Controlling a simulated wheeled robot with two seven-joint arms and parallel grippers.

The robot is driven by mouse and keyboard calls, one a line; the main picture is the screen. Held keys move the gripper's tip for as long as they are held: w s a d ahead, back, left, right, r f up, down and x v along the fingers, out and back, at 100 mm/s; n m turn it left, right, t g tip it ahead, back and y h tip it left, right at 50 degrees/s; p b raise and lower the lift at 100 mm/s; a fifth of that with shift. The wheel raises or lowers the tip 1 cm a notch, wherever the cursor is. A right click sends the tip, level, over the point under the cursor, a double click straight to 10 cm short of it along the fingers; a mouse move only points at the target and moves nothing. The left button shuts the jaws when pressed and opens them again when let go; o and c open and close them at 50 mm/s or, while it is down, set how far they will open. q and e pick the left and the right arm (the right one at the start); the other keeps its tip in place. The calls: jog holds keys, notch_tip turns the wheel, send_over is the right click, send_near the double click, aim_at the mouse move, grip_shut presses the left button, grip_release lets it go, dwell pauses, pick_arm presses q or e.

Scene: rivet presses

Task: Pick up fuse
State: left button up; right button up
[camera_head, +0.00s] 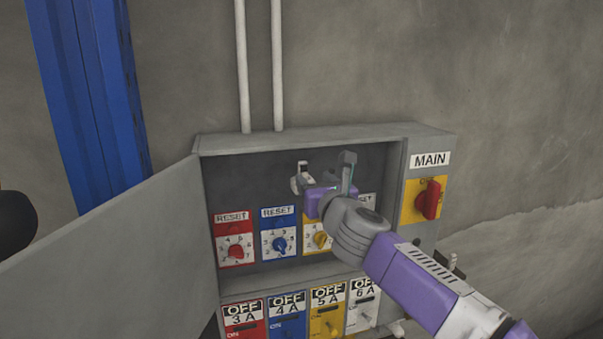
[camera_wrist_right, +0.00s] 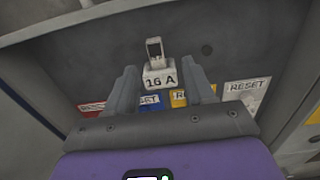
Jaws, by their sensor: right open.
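The fuse (camera_wrist_right: 158,76) is a small light-grey block labelled "16 A" with a metal piece upright on top. It shows in the right wrist view against the back of the grey box, ahead of the right gripper's fingers and roughly midway between them. In the head view it is hard to separate from the near finger. My right gripper (camera_head: 326,174) is open and reaches into the upper part of the box. In the right wrist view its two grey fingers (camera_wrist_right: 163,86) stand apart with a gap between them. My left gripper is not in view.
The grey box (camera_head: 330,138) has its door (camera_head: 120,255) swung open to the left. Coloured RESET dials (camera_head: 279,243) sit below the gripper, with OFF switches (camera_head: 284,318) lower down. A red MAIN knob (camera_head: 429,199) is at right. A blue post (camera_head: 88,95) stands left.

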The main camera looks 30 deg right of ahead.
aim_at(304, 172)
jog(key=x, duration=0.5)
jog(key=shift+w+a+p, duration=0.2)
jog(key=shift+a+p, duration=0.05)
jog(key=shift+p, duration=0.15)
jog(key=shift+c, duration=0.3)
grip_shut()
